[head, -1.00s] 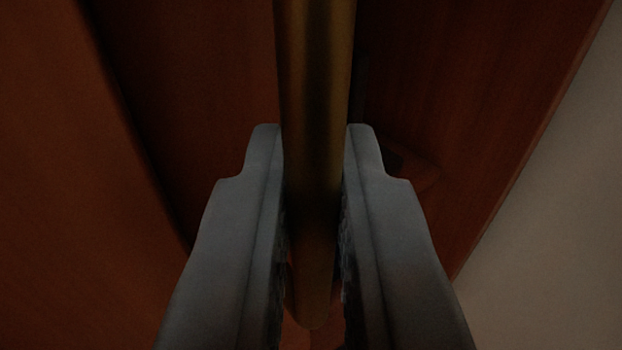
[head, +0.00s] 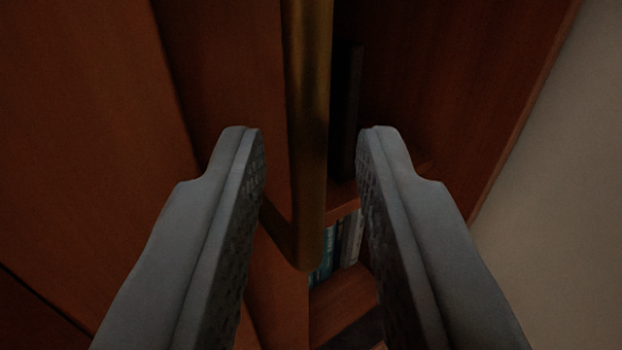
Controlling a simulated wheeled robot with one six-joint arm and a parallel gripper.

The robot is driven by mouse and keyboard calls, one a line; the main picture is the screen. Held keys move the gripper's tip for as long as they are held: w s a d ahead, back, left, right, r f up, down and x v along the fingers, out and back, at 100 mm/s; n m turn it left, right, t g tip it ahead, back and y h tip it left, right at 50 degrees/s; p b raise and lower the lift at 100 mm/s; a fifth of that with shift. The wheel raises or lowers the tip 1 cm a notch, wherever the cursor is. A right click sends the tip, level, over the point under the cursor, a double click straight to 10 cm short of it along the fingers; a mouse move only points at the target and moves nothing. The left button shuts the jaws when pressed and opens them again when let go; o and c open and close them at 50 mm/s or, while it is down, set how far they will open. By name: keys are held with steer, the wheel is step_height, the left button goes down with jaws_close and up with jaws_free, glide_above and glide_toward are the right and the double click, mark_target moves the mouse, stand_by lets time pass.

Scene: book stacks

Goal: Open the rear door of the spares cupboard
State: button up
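A brass bar handle (head: 308,120) runs down the middle of the view and bends back at its lower end toward a reddish-brown wooden door (head: 225,80). The door stands ajar, and a gap to the right of its edge shows the cupboard inside. My gripper (head: 310,132) is open around the handle, one finger on each side, with clear space between each finger and the bar. The fingers hide parts of the door and the interior.
Inside the gap are a shelf (head: 345,292), several books (head: 346,240) and a dark upright item (head: 348,120). A wooden panel (head: 80,130) fills the left side. A plain pale surface (head: 560,200) lies at the far right.

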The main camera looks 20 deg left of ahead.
steer(key=v, duration=1.5)
steer(key=shift+w+r, duration=0.1)
steer(key=shift+r, duration=0.05)
